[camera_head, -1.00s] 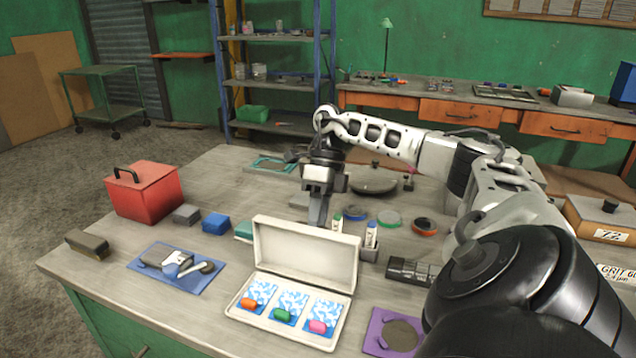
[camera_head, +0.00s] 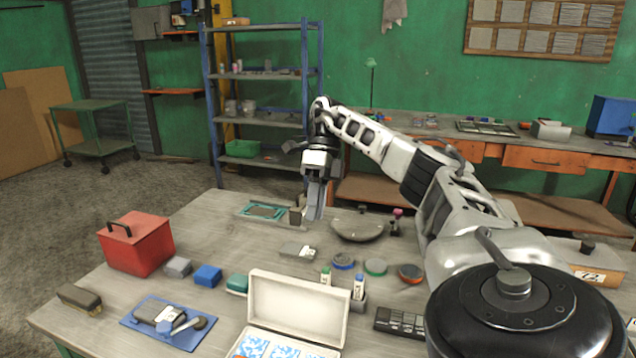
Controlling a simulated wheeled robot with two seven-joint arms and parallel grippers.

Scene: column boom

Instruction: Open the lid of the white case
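The white case (camera_head: 299,305) stands on the near middle of the table with its lid raised upright at the back. Its lower part shows blue-and-white patterned compartments (camera_head: 255,346) and is cut off by the bottom edge of the view. My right gripper (camera_head: 314,212) hangs above the table, behind the case and well clear of the lid. Its fingers point down and look close together, but from this side I cannot tell whether they are shut. I see nothing held in it. My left gripper is not in view.
A red box (camera_head: 137,245), a blue block (camera_head: 208,276) and a blue mat with tools (camera_head: 150,330) lie left of the case. Several round discs (camera_head: 376,267) and a grey dish (camera_head: 357,228) lie behind and to its right. Small bottles (camera_head: 358,287) stand close beside the lid.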

